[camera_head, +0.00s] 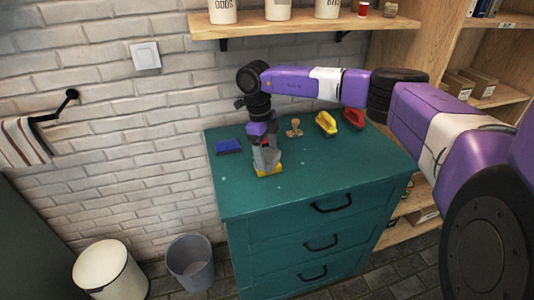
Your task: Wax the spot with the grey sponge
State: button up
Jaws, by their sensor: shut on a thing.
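My gripper (265,148) points down over the left-middle of the teal dresser top (305,165). It is shut on the grey sponge (266,158), which shows as a grey shape low between the fingers and is partly hidden by them. A yellow patch (268,172) lies directly under it at the dresser top. I cannot tell whether this yellow is part of the sponge or a separate thing. The sponge looks low, at or very near the surface. A few small pale marks show on the dresser top, and I cannot tell which one is the spot.
A blue block (228,147) lies left of my gripper. A wooden stamp-like piece (294,128), a yellow handled tool (326,124) and a red one (353,119) stand along the back. A wall shelf (290,25) hangs above. The front of the dresser top is clear.

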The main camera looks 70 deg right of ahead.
aim_at(267, 155)
jog(key=shift+r+p, duration=2.25)
jog(key=shift+r, duration=1.2)
jog(key=shift+w+r, duration=0.1)
jog(key=shift+r, duration=0.15)
jog(key=shift+f, duration=0.15)
